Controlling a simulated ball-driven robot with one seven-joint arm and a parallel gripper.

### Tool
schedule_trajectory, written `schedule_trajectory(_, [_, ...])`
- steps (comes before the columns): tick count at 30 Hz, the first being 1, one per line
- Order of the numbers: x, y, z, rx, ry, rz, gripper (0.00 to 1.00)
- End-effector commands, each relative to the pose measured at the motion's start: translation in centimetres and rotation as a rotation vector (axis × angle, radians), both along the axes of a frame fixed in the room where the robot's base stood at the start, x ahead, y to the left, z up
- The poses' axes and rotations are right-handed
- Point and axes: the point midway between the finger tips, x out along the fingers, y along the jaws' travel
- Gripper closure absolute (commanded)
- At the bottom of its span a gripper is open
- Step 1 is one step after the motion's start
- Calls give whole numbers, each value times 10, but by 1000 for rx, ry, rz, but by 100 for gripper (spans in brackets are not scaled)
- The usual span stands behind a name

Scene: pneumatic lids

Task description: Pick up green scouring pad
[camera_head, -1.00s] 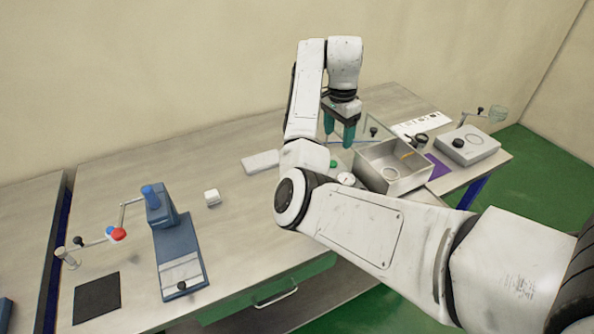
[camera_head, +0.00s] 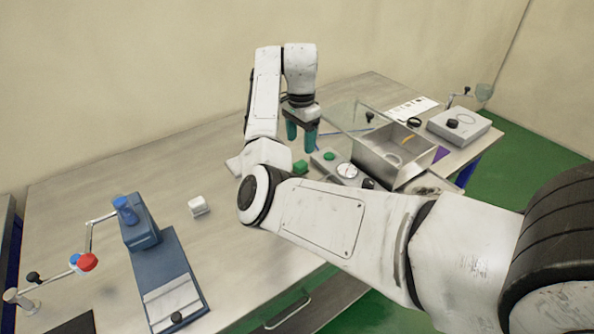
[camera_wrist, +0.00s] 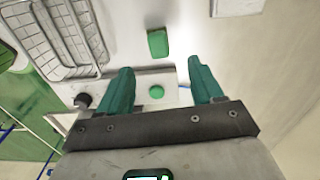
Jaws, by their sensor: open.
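The green scouring pad (camera_wrist: 157,43) is a small green block lying on the pale table top in the wrist view. It also shows in the head view (camera_head: 300,168), beside my arm's elbow and partly hidden by it. My gripper (camera_wrist: 161,70) has two teal fingers spread apart with nothing between them. In the wrist view the pad lies just beyond the fingertips, roughly centred between them. In the head view my gripper (camera_head: 301,138) points down above the table, over the pad's area. I cannot tell the exact height.
A grey unit with a round green button (camera_wrist: 157,91) and dial (camera_head: 347,171) stands close to the pad. A wire rack (camera_wrist: 60,40) lies to the left in the wrist view. An open metal box (camera_head: 395,170) with a clear lid (camera_head: 355,115) is right of my gripper.

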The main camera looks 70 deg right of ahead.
Motion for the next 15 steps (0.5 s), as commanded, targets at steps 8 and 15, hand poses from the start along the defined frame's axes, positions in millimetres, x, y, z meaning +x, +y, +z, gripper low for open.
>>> schedule_trajectory(8, [0,0,-36,0,1,0,34])
schedule_trajectory(15, [-2,2,-56,3,3,1,34])
